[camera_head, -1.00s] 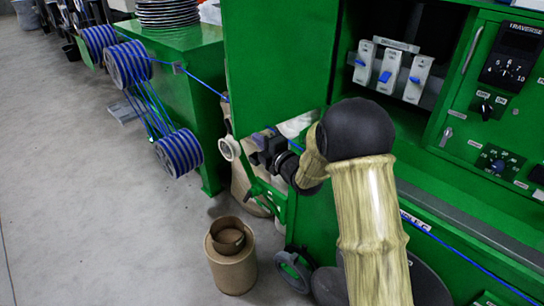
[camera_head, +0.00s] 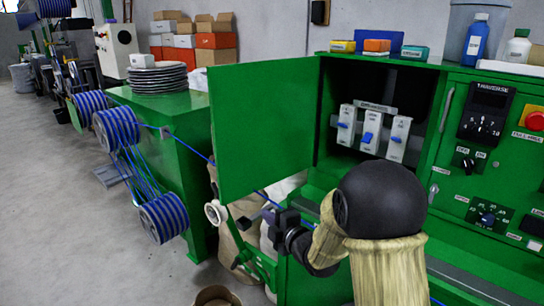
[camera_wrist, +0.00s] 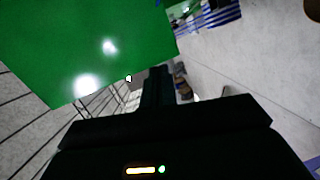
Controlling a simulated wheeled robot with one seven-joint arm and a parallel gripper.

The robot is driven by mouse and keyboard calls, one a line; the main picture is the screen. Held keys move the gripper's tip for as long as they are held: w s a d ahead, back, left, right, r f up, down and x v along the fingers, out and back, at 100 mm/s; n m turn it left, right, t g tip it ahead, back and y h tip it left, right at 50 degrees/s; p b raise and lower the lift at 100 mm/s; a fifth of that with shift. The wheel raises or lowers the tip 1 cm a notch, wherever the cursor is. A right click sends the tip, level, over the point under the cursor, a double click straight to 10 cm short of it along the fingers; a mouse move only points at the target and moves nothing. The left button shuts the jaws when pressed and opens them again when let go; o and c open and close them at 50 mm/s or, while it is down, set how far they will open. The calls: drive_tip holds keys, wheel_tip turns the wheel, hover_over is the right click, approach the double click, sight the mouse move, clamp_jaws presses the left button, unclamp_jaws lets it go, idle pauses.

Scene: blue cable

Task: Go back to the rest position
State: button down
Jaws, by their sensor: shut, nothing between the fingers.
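My gripper (camera_head: 262,218) is in front of the green machine, below the open green door (camera_head: 262,125). My bent arm partly hides the machine's front. In the wrist view the dark fingers (camera_wrist: 157,82) are together, with nothing seen between them. A green panel fills the upper left of that view. The blue cable (camera_head: 193,148) runs from striped blue spools (camera_head: 165,218) at the left toward the machine and passes behind the door. Its path near my gripper is partly hidden.
The open compartment holds white switches with blue levers (camera_head: 367,132). A control panel (camera_head: 487,125) is at the right. A brown round container (camera_head: 216,297) stands on the floor, cut off at the bottom edge. Boxes and bottles sit at the back.

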drive_tip(key=s+d+f+m+g+h+p, duration=0.1)
drive_tip(key=s+d+m+g+h, duration=0.1)
drive_tip(key=s+d+m+h, duration=0.3)
drive_tip(key=s+d+f+m+g+h+p, duration=0.1)
drive_tip(key=s+d+m+g+h+p, duration=0.15)
drive_tip(key=d+m, duration=0.45)
drive_tip(key=s+d+m+g+h, duration=0.1)
drive_tip(key=s+d+m+g, duration=0.1)
drive_tip(key=s+m, duration=0.3)
drive_tip(key=s+d+f+m+g+h+p, duration=0.1)
drive_tip(key=s+d+m+g, duration=0.2)
drive_tip(key=s, duration=1)
drive_tip(key=m+g, duration=0.1)
drive_tip(key=m, duration=0.2)
drive_tip(key=shift+d+f, duration=0.15)
drive_tip(key=shift+d, duration=0.2)
drive_tip(key=shift+g, duration=0.25)
